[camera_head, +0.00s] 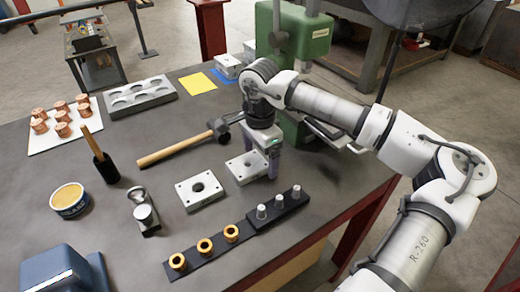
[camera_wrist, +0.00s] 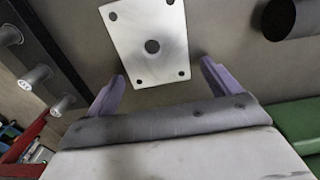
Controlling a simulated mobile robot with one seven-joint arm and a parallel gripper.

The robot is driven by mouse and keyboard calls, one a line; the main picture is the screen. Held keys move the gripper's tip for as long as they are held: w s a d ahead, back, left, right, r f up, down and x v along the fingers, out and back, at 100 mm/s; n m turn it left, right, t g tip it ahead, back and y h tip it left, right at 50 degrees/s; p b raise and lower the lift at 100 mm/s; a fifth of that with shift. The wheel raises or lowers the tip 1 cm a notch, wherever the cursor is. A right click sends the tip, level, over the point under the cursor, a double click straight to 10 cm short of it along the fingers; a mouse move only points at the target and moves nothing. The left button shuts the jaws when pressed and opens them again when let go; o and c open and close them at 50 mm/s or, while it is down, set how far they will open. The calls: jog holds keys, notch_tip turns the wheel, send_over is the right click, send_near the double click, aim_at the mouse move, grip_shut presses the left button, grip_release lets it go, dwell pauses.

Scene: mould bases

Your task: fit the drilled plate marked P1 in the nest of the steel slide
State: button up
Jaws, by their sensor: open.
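A pale drilled plate (camera_head: 243,172) lies flat on the table, with a round centre hole and small corner holes. In the wrist view the plate (camera_wrist: 150,25) lies just ahead of my fingers, its near edge close to the gap between them. My gripper (camera_head: 266,163) is open and empty, pointing down beside this plate; its two purple fingers also show in the wrist view (camera_wrist: 162,73). A second drilled plate (camera_head: 200,190) with a larger-looking hole lies to the left. No P1 mark is legible on either. I cannot clearly make out the steel slide's nest.
A green press (camera_head: 307,38) stands behind my arm. A hammer (camera_head: 178,147) lies left of my gripper. A dark strip (camera_head: 262,220) with silver pegs and gold rings runs along the front. A grey tray (camera_head: 160,97), copper parts and a yellow sheet (camera_head: 198,83) are farther back.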

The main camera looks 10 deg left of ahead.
jog(key=c, duration=1.3)
jog(key=shift+r+p, duration=0.4)
jog(key=shift+r, duration=0.7)
